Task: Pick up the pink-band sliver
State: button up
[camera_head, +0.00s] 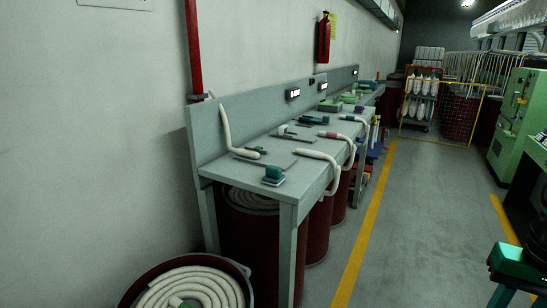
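The pink-band sliver (343,138) is a thick white rope on the grey workbench (232,176). Its end with a small pink band lies on the bench top, and the rest bends over the front edge toward the drums below. Another white sliver (325,160) lies nearer on the bench and also hangs over the front edge. A further one (357,119) lies farther back, with a darker band that is too small to tell exactly. My gripper is not in view.
Teal blocks (274,175) sit on the bench. A dark red drum (244,278) with coiled sliver stands at the near left. A green box (517,262) is at the lower right. Grey floor (420,225) beside the yellow line is clear. A green machine (515,115) stands right.

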aim_at(329, 134)
jog(key=z, duration=0.4)
jog(key=k, duration=1.05)
jog(key=z, duration=1.05)
jog(key=i, duration=2.3)
jog(key=u, duration=0.3)
jog(key=i, duration=1.1)
jog(key=u, duration=1)
jog(key=i, duration=0.95)
jog(key=u, duration=0.7)
